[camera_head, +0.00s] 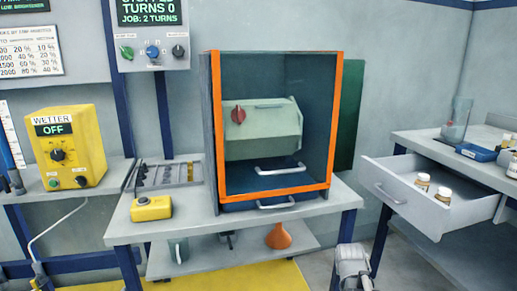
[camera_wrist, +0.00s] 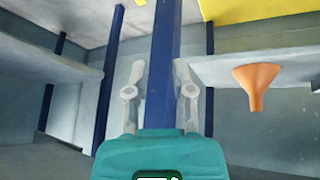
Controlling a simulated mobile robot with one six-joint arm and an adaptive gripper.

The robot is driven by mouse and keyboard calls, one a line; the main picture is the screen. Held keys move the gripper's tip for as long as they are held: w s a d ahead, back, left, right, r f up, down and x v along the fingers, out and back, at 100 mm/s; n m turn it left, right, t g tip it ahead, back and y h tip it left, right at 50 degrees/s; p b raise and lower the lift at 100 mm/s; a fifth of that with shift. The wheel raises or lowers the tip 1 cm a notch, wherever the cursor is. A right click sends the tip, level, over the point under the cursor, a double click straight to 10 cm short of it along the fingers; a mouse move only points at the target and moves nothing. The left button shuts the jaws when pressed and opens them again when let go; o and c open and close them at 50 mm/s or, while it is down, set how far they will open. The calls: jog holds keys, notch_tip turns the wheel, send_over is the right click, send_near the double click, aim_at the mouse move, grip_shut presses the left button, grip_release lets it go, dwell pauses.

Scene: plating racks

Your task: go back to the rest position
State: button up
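My gripper (camera_wrist: 158,78) shows in the wrist view with its two pale fingers apart and nothing between them. A blue table leg stands behind the gap, at a distance I cannot judge. In the head view a grey part of my arm shows at the bottom edge, right of the table; the fingers cannot be made out there.
An orange-framed cabinet (camera_head: 216,120) stands on the table, with a yellow button box (camera_head: 151,208) and the yellow wetter unit (camera_head: 75,150) to its left. An orange funnel (camera_head: 278,237) is on the lower shelf. A drawer (camera_head: 415,204) with two small jars stands open at right.

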jog(key=s+a+n+g+y+p, duration=0.25)
jog(key=s+a+g, duration=0.35)
jog(key=s+a, duration=0.65)
notch_tip(320, 180, up, 38)
jog(key=s+d+p, duration=0.1)
jog(key=p, duration=3.6)
jog(key=shift+d+m+p, duration=0.35)
jog(key=shift+m+p, duration=0.05)
jog(key=shift+m, duration=0.05)
jog(key=shift+a, duration=0.1)
